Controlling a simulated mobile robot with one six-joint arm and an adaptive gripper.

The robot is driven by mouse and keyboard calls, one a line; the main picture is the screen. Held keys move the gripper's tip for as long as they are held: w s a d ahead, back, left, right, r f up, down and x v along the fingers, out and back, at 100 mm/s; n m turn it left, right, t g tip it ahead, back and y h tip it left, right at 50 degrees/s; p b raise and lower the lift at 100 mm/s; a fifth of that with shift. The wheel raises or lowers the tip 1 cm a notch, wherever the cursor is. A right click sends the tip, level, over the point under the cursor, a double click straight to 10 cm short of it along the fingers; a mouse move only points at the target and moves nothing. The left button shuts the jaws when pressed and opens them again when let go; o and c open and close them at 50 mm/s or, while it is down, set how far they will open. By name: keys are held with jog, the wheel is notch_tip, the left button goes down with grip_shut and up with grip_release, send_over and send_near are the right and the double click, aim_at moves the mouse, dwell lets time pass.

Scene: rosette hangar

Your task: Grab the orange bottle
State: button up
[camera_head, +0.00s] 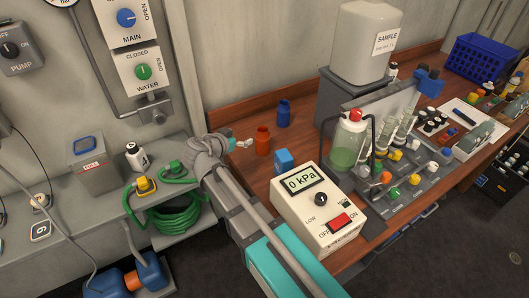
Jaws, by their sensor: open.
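The orange bottle (263,141) stands upright on the brown wooden bench (225,122), near its left end. My gripper (243,143) is just left of the bottle, with its fingertips pointing towards it. The gripper is open and appears empty. It is small in this view, and I cannot tell whether a finger touches the bottle. My arm comes up from the bottom and covers part of the bench's left edge.
A blue bottle (284,114) stands behind and right of the orange one. A bottle with green liquid (348,140) stands to the right. A wall rises behind the bench.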

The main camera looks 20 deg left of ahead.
jog(key=b, duration=0.5)
send_near(259, 140)
jog(key=shift+s+a, duration=0.15)
jog(key=shift+s, duration=0.25)
jog(key=shift+b+x, duration=1.4)
jog(key=shift+x, duration=2.9)
jog(key=shift+w, duration=0.1)
jog(key=shift+b+x, duration=1)
jog(key=shift+x, duration=1.5)
jog(key=shift+a+f, duration=0.1)
jog(key=c, duration=0.9)
